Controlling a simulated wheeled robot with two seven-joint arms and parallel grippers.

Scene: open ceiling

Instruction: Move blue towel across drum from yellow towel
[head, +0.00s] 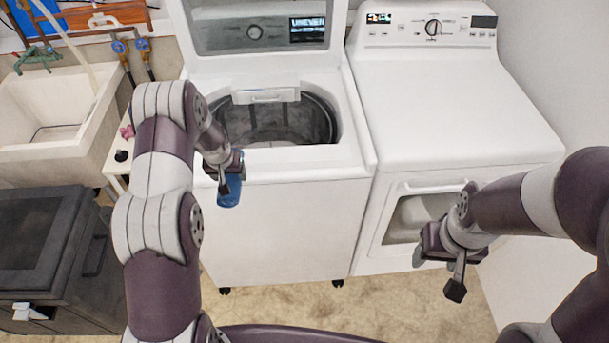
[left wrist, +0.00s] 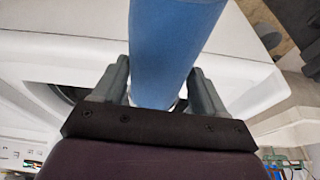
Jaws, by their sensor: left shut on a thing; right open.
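A blue towel (head: 229,193) hangs from my left gripper (head: 225,172) in front of the open washer's front edge. It looks rolled up, and in the left wrist view the blue towel (left wrist: 170,45) sits between the two fingers (left wrist: 157,88), which are shut on it. The washer drum (head: 275,122) is open at the top, above and to the right of the gripper; its dark inside shows only in part. No yellow towel shows in either view. My right gripper (head: 448,268) is open and empty in front of the dryer door opening.
The washer lid (head: 262,62) stands raised. A white dryer (head: 450,110) stands on the right. A sink (head: 50,115), a small white table (head: 118,165) and a dark cabinet (head: 45,250) are on the left. The floor (head: 380,300) in front is clear.

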